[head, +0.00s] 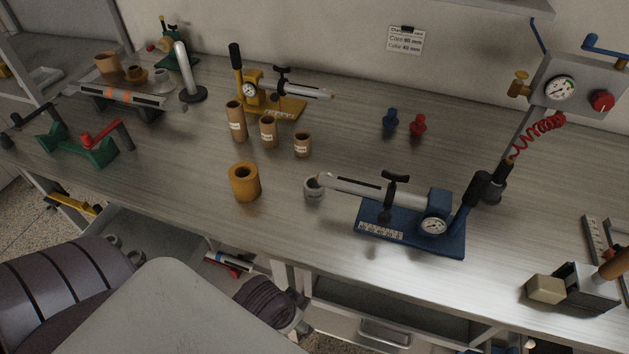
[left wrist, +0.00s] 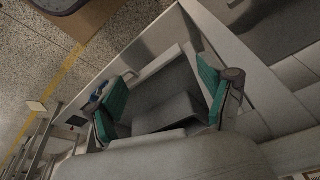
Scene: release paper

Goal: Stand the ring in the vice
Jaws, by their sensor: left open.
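Ring-like pieces stand on the bench in the head view: a thick ochre ring (head: 244,182) left of centre and a small grey ring (head: 314,189) at the tip of the blue tool. I cannot tell which is the task's ring. A dark block-shaped device with a wooden handle (head: 583,287) at the lower right may be the vice; it is cut by the frame edge. My left gripper (left wrist: 164,95) is open and empty in the left wrist view, its green-padded fingers spread. My right gripper is not in view.
A blue gauge tool (head: 412,228), a yellow gauge tool (head: 272,98), several labelled tubes (head: 268,132) and a green stand (head: 78,145) occupy the bench. An open drawer (head: 185,240) juts out below the front edge. The bench between the ochre ring and front edge is clear.

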